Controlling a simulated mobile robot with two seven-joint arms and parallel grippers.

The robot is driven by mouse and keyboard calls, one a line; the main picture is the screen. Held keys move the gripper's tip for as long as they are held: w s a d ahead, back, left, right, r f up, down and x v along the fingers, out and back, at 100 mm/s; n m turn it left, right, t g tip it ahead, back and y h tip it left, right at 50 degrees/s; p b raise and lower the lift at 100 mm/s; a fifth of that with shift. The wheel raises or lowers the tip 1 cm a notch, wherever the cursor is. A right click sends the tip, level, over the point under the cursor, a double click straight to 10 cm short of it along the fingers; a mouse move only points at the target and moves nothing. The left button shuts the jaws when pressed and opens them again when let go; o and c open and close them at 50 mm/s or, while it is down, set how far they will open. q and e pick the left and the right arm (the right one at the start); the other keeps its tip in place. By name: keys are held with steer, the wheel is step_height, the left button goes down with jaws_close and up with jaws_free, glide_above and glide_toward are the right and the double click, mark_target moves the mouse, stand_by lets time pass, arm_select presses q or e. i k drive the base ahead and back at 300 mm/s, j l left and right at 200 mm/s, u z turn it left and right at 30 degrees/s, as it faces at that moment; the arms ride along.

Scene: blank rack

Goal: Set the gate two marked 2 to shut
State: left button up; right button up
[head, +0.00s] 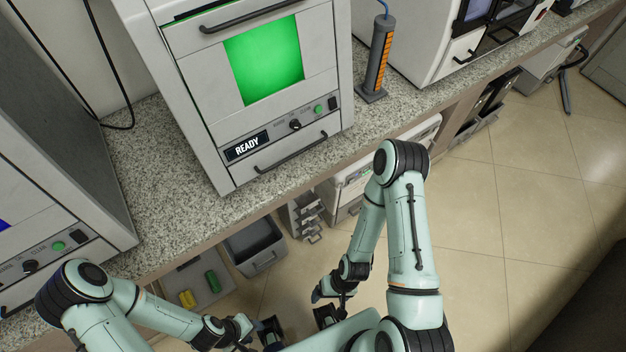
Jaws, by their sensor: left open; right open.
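I cannot make out a gate marked 2. A grey-white machine (210,110) stands on the counter with a glowing green window (264,60), a READY display (247,146), a dark knob (295,124), a green button (318,109) and dark bar handles above and below. Whether any of these is the gate, I cannot tell. My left gripper (264,335) is open and empty at the bottom of the head view, low and away from the machine. My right gripper (327,308) is open and empty just right of it, below the counter edge.
A similar machine (60,215) stands at the left, with a knob and green button. A grey column with orange bands (379,55) and a white machine (450,45) stand right. Below the counter are a grey bin (254,245) and a tray with yellow and green pieces (190,280).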

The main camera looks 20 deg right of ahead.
mark_target(306, 201)
steer(key=k+z, duration=0.2)
steer(key=z, duration=0.15)
steer(key=k+l+z, duration=0.1)
steer(key=k+z, duration=0.2)
steer(key=i, duration=0.05)
